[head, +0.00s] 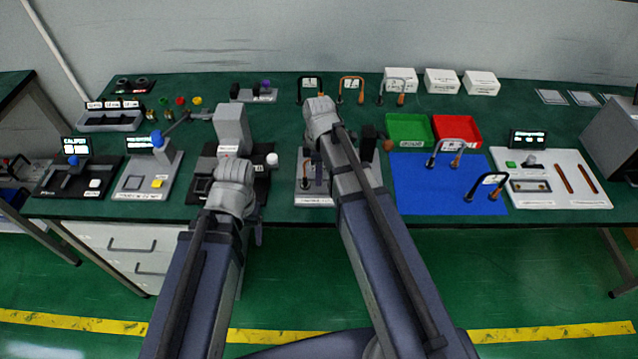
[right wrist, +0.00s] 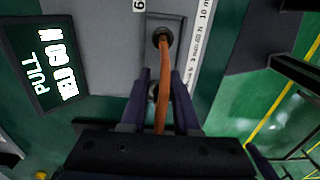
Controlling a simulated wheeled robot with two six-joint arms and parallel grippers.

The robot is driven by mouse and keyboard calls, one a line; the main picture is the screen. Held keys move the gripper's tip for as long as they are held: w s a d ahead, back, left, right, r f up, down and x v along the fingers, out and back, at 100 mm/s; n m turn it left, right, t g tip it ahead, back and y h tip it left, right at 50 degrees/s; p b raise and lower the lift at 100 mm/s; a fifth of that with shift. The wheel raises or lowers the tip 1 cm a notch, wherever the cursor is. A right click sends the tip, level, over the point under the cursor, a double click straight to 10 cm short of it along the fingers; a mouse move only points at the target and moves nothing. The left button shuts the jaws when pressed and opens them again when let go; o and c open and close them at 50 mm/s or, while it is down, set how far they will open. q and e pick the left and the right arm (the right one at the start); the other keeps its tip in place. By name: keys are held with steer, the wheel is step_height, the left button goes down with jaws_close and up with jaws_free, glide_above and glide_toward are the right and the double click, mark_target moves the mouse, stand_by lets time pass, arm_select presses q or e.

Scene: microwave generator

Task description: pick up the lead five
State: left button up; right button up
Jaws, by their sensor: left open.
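In the right wrist view an orange lead (right wrist: 164,75) runs from a dark round socket (right wrist: 163,38) on a grey plate down between the fingers of my right gripper (right wrist: 160,95). A gap shows beside the lead, and I cannot tell whether the fingers press on it. In the head view this lead is at the grey-based station, mostly hidden by my right arm. My left gripper (head: 232,172) is open and largely hidden by its own arm. Two other leads (head: 445,153) (head: 489,185) lie on the blue mat (head: 430,195). I cannot read a five on any tag.
A dark screen (right wrist: 42,60) reading "PULL" stands left of the socket. Green (head: 408,130) and red (head: 457,130) trays sit behind the blue mat. More leads (head: 351,89) stand along the back near white boxes (head: 441,81). A white board (head: 550,178) lies at the right.

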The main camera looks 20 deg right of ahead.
jaws_close()
steer(key=shift+r, duration=0.1)
stand_by(0.4)
step_height(320, 180, up, 10)
steer(key=p, duration=1)
